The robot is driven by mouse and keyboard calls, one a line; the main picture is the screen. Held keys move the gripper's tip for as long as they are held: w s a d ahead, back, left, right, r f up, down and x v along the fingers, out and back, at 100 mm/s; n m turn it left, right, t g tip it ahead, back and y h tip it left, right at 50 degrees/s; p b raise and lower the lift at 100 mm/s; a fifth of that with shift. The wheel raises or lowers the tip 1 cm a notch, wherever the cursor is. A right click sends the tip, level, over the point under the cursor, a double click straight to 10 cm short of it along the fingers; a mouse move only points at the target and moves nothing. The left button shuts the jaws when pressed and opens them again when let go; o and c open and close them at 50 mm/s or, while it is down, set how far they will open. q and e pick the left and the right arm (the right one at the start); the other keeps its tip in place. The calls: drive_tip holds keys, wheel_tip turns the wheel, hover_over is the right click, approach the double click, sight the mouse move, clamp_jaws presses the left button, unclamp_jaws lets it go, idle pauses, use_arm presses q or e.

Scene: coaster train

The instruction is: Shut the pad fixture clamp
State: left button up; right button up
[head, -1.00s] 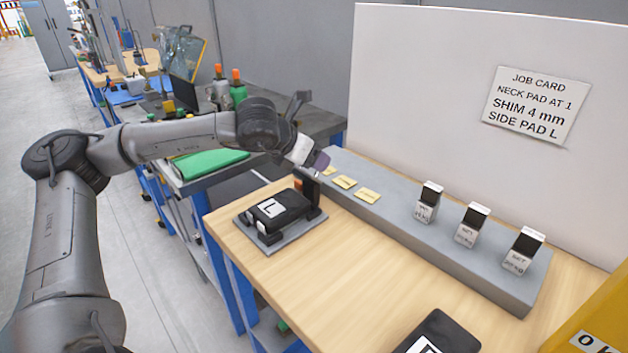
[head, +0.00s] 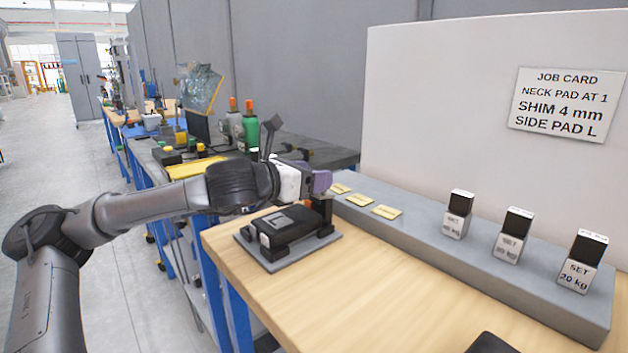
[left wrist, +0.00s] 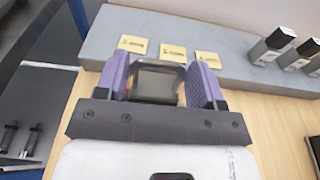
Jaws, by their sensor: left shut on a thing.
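The pad fixture (head: 322,241) is a grey plate at the left end of the wooden bench. The dark clamp (head: 325,212) stands at the fixture's right side, mostly hidden behind and below my left gripper (head: 322,184). In the left wrist view, the purple fingers of my left gripper (left wrist: 160,88) are on either side of a dark block, which I take as the clamp's handle (left wrist: 155,84). The head view does not clearly show the clamp's angle. My right gripper is out of view.
A grey ledge (head: 420,226) behind the fixture holds yellow cards (head: 361,200) and three SET blocks (head: 508,238). A white board (head: 440,110) with a job card (head: 567,104) rises behind. Another black pad (head: 490,344) shows at the bottom edge. The bench middle is clear.

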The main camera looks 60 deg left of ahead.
use_arm(q)
drive_tip(key=shift+s+f+t, duration=0.1)
drive_tip(key=shift+s+t, duration=0.15)
drive_tip(key=shift+t, duration=0.25)
drive_tip(key=shift+f, duration=0.1)
drive_tip(key=o, duration=0.6)
drive_tip(key=shift+s, duration=0.15)
drive_tip(key=shift+v, duration=6.75)
drive_tip(key=shift+f, duration=0.1)
drive_tip(key=shift+c, duration=0.3)
